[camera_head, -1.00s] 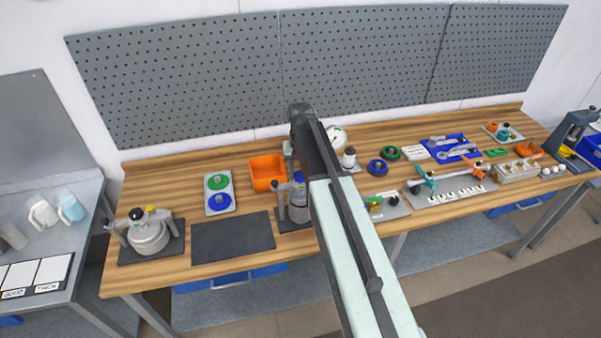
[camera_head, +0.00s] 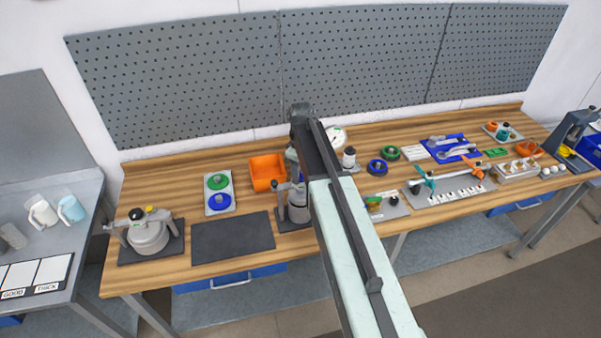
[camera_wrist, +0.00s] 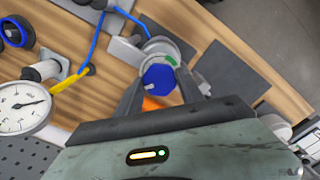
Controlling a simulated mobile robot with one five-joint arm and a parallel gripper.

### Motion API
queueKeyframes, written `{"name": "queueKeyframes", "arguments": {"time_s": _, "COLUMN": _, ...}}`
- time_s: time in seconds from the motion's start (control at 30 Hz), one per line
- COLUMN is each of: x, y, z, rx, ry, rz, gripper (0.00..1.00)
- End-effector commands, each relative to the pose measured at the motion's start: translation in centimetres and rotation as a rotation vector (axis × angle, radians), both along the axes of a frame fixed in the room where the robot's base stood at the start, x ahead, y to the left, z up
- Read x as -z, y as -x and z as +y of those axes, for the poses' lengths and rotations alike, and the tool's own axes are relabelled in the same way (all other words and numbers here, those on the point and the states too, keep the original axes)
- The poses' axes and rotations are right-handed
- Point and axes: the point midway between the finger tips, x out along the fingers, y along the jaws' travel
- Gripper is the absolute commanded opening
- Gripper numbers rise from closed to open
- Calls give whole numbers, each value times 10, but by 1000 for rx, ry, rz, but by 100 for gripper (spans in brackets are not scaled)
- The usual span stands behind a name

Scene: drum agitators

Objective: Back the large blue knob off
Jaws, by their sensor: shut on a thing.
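The large blue knob (camera_wrist: 158,79) shows in the wrist view, on top of a pale metal drum agitator (camera_wrist: 172,45). My gripper (camera_wrist: 158,84) has one finger on each side of the knob and is shut on it. A small green patch shows at the knob's upper right edge. The same drum agitator (camera_head: 298,209) stands beside my arm in the head view, on a dark mat. There my arm hides the knob and my fingertips.
A dark mat (camera_head: 232,238) lies left of the agitator. Another clamped pot (camera_head: 149,236) stands farther left. An orange bin (camera_head: 266,172) and a plate with green and blue discs (camera_head: 219,193) sit behind. A dial gauge (camera_wrist: 24,106) and blue cable (camera_wrist: 96,44) are near my gripper.

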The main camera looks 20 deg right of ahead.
Motion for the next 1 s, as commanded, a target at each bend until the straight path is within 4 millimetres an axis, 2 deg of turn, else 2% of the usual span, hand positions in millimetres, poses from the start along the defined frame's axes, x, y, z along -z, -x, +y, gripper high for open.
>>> {"name": "queueKeyframes", "arguments": {"time_s": 0.2, "x": 1, "y": 1, "z": 1, "rx": -187, "ry": -2, "rz": 4, "gripper": 4}}
{"name": "queueKeyframes", "arguments": {"time_s": 0.5, "x": 1, "y": 2, "z": 2, "rx": -372, "ry": -3, "rz": 4, "gripper": 4}}
{"name": "queueKeyframes", "arguments": {"time_s": 1.0, "x": 1, "y": 2, "z": 2, "rx": -465, "ry": -3, "rz": 4, "gripper": 4}}
